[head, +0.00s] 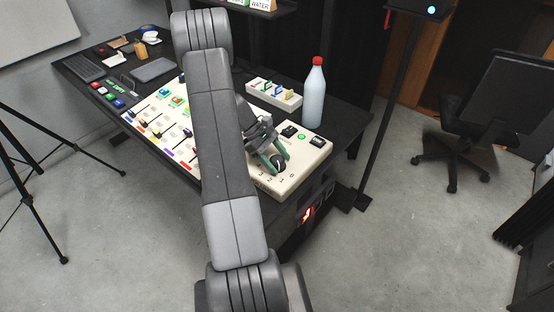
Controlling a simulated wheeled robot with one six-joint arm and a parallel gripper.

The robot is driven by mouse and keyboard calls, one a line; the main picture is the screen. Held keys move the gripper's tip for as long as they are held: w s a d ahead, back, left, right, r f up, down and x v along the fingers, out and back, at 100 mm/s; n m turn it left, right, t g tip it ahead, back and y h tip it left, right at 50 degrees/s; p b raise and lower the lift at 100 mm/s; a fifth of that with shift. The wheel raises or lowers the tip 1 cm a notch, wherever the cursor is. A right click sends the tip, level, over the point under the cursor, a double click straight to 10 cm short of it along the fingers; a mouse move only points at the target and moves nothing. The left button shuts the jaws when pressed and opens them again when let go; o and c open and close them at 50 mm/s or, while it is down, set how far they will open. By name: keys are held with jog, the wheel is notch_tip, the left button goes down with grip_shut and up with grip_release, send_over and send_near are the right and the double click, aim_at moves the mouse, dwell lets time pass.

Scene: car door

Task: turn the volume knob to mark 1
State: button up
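The volume knob (277,161) is a small dark round knob with a pale mark, on the cream panel (308,161) at the right end of the desk. Printed numbers 3, 2, 1 and 0 (281,180) run along the panel in front of it. My gripper (276,164) reaches down to the knob, its two greenish fingers apart with the knob between their tips. Whether the fingers touch the knob is too small to tell. My arm and fingers hide part of the panel, and the knob's exact pointing is unclear.
Black switches and a green button (301,136) sit behind the knob. A white bottle with a red cap (314,95) stands behind the panel, near a white tray (273,97). Sliders and colored buttons (161,121) lie left of my arm.

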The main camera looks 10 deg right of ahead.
jog(key=shift+o, duration=0.2)
jog(key=v, duration=1.4)
jog(key=shift+b, duration=0.45)
jog(key=shift+f, duration=0.1)
jog(key=p+x, duration=0.1)
jog(key=x, duration=1.2)
jog(key=shift+s+d+f, duration=0.15)
jog(key=shift+s+d, duration=0.05)
jog(key=shift+s, duration=0.05)
jog(key=shift+f, duration=0.1)
jog(key=shift+n+t+h, duration=0.4)
jog(key=shift+n+t, duration=0.2)
jog(key=shift+n, duration=0.3)
jog(key=shift+m, duration=0.3)
